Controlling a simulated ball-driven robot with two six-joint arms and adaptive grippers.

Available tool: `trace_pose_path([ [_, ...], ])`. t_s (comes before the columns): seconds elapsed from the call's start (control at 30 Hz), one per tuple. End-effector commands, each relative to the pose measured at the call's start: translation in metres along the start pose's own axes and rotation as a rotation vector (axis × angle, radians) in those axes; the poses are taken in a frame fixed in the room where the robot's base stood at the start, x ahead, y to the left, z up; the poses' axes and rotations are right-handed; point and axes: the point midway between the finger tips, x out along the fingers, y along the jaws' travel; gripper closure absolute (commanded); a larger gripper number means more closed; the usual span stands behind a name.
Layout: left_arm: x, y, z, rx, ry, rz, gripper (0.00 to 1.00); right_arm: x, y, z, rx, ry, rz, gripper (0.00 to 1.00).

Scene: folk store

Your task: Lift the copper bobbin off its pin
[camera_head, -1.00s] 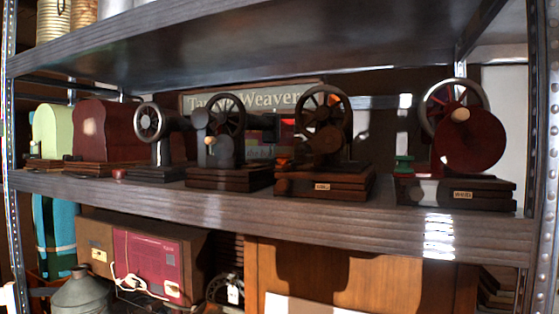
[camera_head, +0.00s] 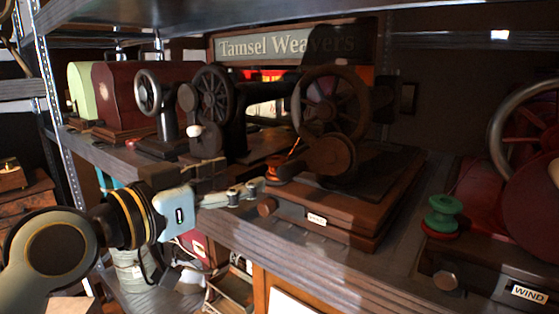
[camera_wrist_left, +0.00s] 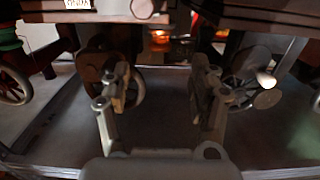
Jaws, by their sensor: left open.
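The copper bobbin (camera_head: 283,168) is a small orange-copper spool on the front left of the middle machine's dark wooden base (camera_head: 345,205). In the left wrist view the copper bobbin (camera_wrist_left: 160,37) shows small and bright beyond the fingers, near the top centre. Its pin cannot be made out. My left gripper (camera_head: 248,190) comes in from the left, in front of the shelf, with its tips left of and a little below the bobbin. In the left wrist view the gripper (camera_wrist_left: 163,88) is open, with nothing between its fingers. My right gripper is not in view.
A green spool (camera_head: 443,214) stands on the red machine's base at right. A knob (camera_head: 266,206) juts from the middle base below the bobbin. A spoked wheel (camera_head: 330,104) rises behind it. Another machine (camera_head: 215,95) stands to the left. The shelf edge (camera_head: 270,248) runs below.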

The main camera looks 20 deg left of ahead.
Motion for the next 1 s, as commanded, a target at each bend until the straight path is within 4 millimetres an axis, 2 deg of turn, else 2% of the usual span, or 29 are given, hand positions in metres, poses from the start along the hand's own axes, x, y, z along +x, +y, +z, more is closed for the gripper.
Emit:
trace_pose_path([
  [0.03, -0.001, 0.0, -0.011, 0.004, 0.0, 0.001, 0.39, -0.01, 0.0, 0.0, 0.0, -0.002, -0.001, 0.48],
  [0.17, 0.006, -0.002, -0.014, 0.004, 0.0, -0.002, 0.39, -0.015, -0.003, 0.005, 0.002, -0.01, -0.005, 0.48],
  [0.37, 0.04, -0.002, -0.014, 0.001, 0.002, -0.003, 0.39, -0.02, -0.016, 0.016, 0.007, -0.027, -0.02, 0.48],
  [0.57, 0.058, -0.001, -0.012, 0.004, 0.0, -0.002, 0.39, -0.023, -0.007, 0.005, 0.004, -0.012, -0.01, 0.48],
  [0.7, 0.077, 0.001, -0.013, 0.001, -0.001, -0.001, 0.39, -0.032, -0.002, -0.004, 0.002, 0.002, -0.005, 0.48],
  [0.9, 0.104, 0.001, -0.01, 0.003, 0.0, -0.002, 0.39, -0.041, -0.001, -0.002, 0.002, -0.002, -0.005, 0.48],
  [1.0, 0.109, 0.001, -0.009, 0.005, -0.001, -0.002, 0.39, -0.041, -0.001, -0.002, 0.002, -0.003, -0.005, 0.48],
])
